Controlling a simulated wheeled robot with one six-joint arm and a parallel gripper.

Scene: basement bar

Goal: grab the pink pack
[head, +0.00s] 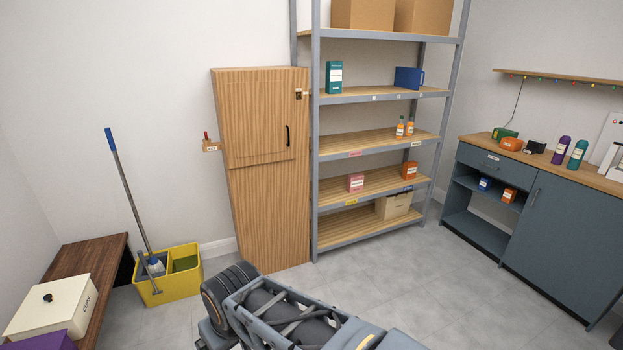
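The pink pack (355,183) is a small box with a pale label. It stands upright on a lower shelf (382,182) of the grey metal shelving unit, toward the left end of that shelf. An orange pack (410,170) stands on the same shelf to its right, apart from it. My arm shows at the bottom centre, well in front of the shelving and apart from the pink pack. My gripper's fingertips cannot be made out.
A tall wooden cabinet (265,170) stands directly left of the shelving. A yellow mop bucket (168,277) and a wooden bench (90,262) are at left. A dark blue counter (560,215) is at right. The grey floor (400,280) before the shelves is clear.

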